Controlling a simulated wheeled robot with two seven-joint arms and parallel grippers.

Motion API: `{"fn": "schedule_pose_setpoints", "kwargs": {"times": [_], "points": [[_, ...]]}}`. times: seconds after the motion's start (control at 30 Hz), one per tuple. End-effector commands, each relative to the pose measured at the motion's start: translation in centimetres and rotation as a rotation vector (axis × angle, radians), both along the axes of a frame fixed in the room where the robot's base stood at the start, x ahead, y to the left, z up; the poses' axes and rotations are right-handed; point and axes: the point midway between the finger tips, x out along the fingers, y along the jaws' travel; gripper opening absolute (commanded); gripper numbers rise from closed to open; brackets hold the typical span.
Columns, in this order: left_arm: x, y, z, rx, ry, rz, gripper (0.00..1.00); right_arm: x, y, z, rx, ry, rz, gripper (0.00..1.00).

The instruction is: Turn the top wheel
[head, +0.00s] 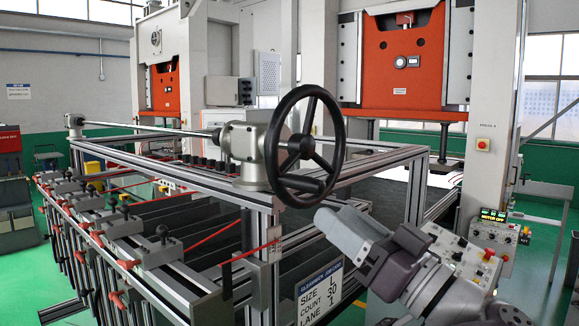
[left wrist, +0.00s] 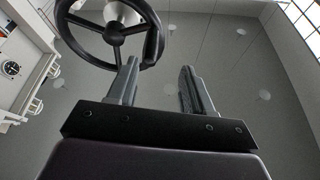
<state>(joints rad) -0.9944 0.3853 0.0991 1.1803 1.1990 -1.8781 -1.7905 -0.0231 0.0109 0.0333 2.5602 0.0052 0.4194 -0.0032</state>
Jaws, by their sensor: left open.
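The top wheel (head: 303,145) is a black spoked handwheel standing upright on a light grey gearbox at the near corner of the metal frame. A dark crank handle (head: 300,185) sticks out from its lower rim. My left gripper (head: 340,224) is just below and right of the wheel, apart from it. In the left wrist view, the fingers of my left gripper (left wrist: 157,78) are spread with nothing between them. The wheel (left wrist: 113,34) shows there at the upper left, beyond the left finger. My right gripper is in neither view.
The aluminium frame (head: 360,172) runs under the wheel, with dark lanes and several clamps (head: 160,248) at the left. A sign (head: 320,294) hangs on its near side. A control panel (head: 465,258) stands behind my arm. Orange presses (head: 400,75) stand at the back.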

Motion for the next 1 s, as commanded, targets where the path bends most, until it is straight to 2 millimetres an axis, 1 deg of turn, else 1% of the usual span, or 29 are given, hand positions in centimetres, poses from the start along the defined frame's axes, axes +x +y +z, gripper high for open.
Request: {"fn": "schedule_pose_setpoints", "kwargs": {"times": [0.03,0.2,0.3,0.4,0.6,0.8,0.83,0.87,0.9,0.97,1.0], "points": [[0.6,0.9,1.0,0.001,0.001,0.003,0.51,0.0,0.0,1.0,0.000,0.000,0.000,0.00],[3.4,4.2,2.9,0.001,-0.001,0.004,0.51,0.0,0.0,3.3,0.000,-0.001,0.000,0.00],[4.8,5.9,3.7,0.001,-0.002,0.003,0.51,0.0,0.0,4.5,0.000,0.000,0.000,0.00],[5.8,7.0,4.2,0.001,-0.002,0.000,0.51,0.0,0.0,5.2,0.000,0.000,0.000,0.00],[6.7,8.0,4.3,0.000,-0.002,-0.002,0.51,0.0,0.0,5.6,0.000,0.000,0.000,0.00],[6.7,8.0,4.2,0.001,-0.004,-0.003,0.51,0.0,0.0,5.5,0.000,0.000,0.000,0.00],[6.7,8.0,4.2,0.002,-0.004,-0.004,0.49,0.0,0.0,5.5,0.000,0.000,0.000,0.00],[6.7,7.9,4.2,0.002,-0.004,-0.004,0.39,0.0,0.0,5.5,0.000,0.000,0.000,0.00],[6.7,7.9,4.2,0.002,-0.003,-0.003,0.26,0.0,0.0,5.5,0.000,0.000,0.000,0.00],[6.7,7.9,4.2,0.002,-0.003,-0.004,0.07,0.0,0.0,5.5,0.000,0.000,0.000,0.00],[6.7,7.9,4.2,0.002,-0.003,-0.004,0.00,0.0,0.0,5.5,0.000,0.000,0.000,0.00]]}}
